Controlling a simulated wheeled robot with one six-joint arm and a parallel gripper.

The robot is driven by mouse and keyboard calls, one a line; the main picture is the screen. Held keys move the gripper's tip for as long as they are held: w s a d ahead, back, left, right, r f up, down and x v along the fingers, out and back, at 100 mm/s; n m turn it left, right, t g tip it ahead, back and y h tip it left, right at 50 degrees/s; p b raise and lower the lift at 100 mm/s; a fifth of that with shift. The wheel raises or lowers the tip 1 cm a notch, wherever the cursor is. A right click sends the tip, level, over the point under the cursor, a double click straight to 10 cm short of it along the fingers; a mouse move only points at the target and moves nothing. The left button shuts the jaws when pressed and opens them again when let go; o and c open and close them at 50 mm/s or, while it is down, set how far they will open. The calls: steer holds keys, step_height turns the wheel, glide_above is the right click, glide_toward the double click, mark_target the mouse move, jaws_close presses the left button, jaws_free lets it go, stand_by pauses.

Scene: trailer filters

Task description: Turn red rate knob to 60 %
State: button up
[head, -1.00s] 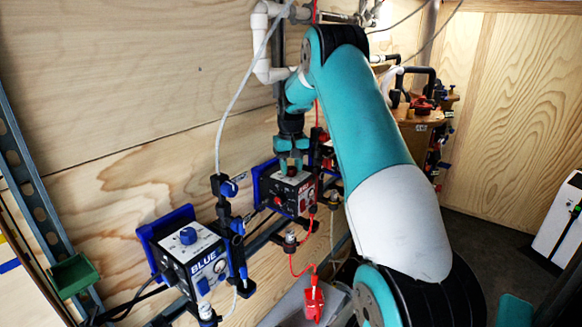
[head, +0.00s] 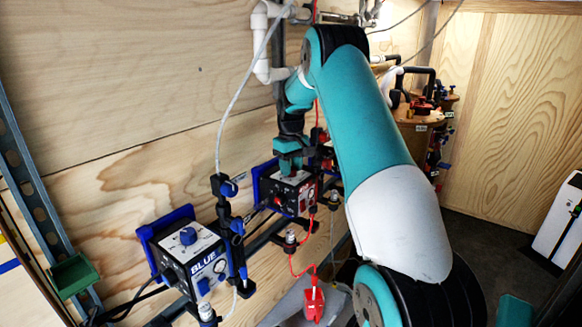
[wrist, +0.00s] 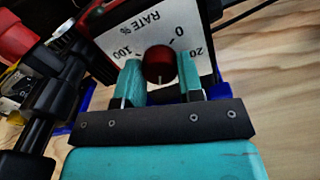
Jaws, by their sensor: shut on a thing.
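The red rate knob (wrist: 158,62) sits on the white dial plate (wrist: 105,38) marked RATE %, between the two teal fingers of my gripper (wrist: 160,78). My gripper is shut on the knob. A pale pointer line shows on the knob's near side, toward the bottom of the wrist view. The marks 0, 20 and 100 are readable; the marks between 20 and 100 are hidden by my gripper. In the head view my gripper (head: 290,166) is down on top of the dark RED pump box (head: 305,198), hiding the knob.
The BLUE pump box (head: 195,258) with its blue knob (head: 188,236) stands at the lower left. A dark post with blue clamps (head: 235,225) stands between the boxes. Red tubing runs down to a red part (head: 314,304). A plywood wall is close behind.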

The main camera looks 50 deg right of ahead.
steer(key=shift+r, duration=0.1)
steer(key=o, duration=0.9)
step_height(320, 180, up, 12)
steer(key=b, duration=0.3)
